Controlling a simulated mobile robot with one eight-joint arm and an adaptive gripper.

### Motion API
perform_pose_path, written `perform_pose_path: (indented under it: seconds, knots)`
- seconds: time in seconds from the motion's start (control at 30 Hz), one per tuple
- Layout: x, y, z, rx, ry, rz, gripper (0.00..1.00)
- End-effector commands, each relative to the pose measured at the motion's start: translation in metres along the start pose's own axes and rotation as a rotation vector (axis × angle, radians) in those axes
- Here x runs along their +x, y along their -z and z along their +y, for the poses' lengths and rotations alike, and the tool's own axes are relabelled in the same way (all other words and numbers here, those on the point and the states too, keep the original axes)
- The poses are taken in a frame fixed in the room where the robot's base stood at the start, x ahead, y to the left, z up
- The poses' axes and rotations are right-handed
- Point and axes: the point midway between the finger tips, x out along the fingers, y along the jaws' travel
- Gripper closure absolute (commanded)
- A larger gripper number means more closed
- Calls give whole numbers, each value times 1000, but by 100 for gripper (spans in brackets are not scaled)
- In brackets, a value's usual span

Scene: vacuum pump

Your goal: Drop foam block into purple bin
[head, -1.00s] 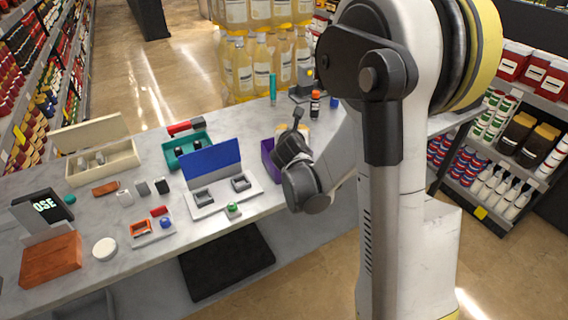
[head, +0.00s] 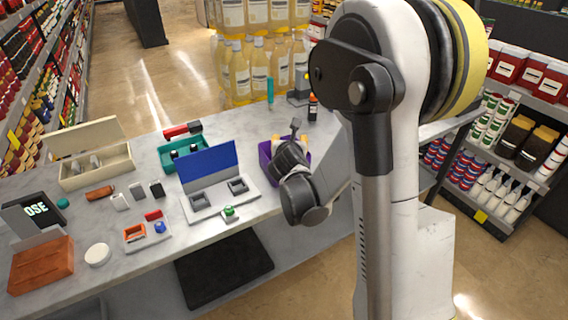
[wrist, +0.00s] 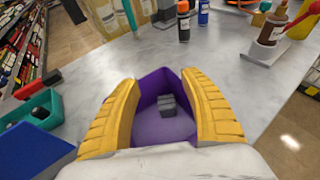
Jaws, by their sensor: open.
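The purple bin (wrist: 150,84) stands open on the counter, right below my gripper in the wrist view. In the head view the purple bin (head: 265,149) shows partly behind my gripper (head: 296,124). A small grey block (wrist: 167,105), which looks like the foam block, lies inside the bin. My gripper (wrist: 162,108) has its two yellow fingers spread wide, one at each side of the bin, with nothing between them. The block is hidden in the head view.
A grey tray with a blue lid (head: 208,165) stands left of the bin, with a teal tray (head: 170,160) behind it. Bottles (wrist: 184,22) stand beyond the bin. A beige box (head: 100,172) is farther left. The counter just beyond the bin is clear.

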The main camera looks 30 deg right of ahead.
Motion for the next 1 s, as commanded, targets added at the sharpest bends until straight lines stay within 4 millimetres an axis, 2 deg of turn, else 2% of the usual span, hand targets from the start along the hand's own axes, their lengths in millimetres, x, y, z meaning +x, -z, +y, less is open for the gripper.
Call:
perform_pose_path:
  seconds: [0.17, 0.4, 0.5, 0.7, 1.0]
  knots:
    - [-31, 0, 0, -2, -2, 0, 47]
    - [-84, 0, 0, -1, -2, 0, 47]
    - [-99, 0, 0, -2, -2, 0, 47]
    - [-114, 0, 0, -1, -1, 0, 47]
    - [-116, 0, 0, 0, 0, 0, 47]
